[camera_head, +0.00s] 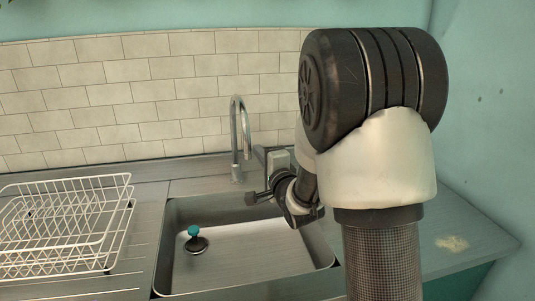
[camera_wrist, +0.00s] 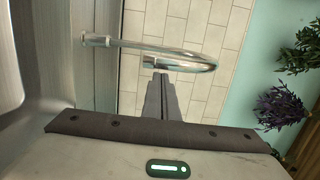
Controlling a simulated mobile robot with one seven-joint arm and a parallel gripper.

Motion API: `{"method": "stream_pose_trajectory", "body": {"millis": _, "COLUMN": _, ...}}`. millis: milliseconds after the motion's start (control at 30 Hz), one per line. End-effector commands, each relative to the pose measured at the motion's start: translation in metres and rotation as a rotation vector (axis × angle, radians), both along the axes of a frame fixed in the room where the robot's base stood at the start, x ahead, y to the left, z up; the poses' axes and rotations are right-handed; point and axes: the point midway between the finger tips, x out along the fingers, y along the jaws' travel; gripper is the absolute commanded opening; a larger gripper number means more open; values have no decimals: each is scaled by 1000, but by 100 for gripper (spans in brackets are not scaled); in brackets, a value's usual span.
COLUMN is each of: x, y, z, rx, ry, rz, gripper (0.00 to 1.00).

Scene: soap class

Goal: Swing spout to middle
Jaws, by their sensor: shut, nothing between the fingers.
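The metal faucet (camera_head: 237,178) stands behind the sink. Its hooked spout (camera_head: 236,102) rises, curves over and comes down on the right side of the riser, over the sink's back edge. In the wrist view the spout (camera_wrist: 208,64) lies sideways, with its outlet end just beyond my fingertips. My gripper (camera_wrist: 160,76) is shut with nothing between the fingers. In the head view my gripper (camera_head: 258,153) is just right of the spout's down-turned end, partly hidden by my arm. I cannot tell whether the fingers touch the spout.
The steel sink (camera_head: 220,270) is below, with a teal-topped stopper (camera_head: 194,231) in it. A white wire dish rack (camera_head: 118,181) stands on the left counter. A tiled wall (camera_head: 150,100) is close behind the faucet. Plants (camera_wrist: 281,105) show at the right of the wrist view.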

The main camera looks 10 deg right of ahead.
Motion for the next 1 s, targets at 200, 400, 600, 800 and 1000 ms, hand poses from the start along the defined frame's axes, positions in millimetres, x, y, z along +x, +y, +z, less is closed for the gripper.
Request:
{"method": "stream_pose_trajectory", "body": {"millis": 200, "x": 0, "y": 0, "z": 0, "rx": 0, "ry": 0, "rz": 0, "gripper": 0}}
{"method": "stream_pose_trajectory", "body": {"millis": 400, "x": -2, "y": 10, "z": -3, "rx": 1, "ry": -3, "rz": 1, "gripper": 0}}
{"method": "stream_pose_trajectory", "body": {"millis": 600, "x": -4, "y": 25, "z": 0, "rx": 0, "ry": 0, "rz": 1, "gripper": 0}}
{"method": "stream_pose_trajectory", "body": {"millis": 800, "x": -4, "y": 25, "z": 0, "rx": 0, "ry": 0, "rz": 1, "gripper": 0}}
{"method": "stream_pose_trajectory", "body": {"millis": 1000, "x": -3, "y": 25, "z": -1, "rx": 0, "ry": 0, "rz": 0, "gripper": 0}}
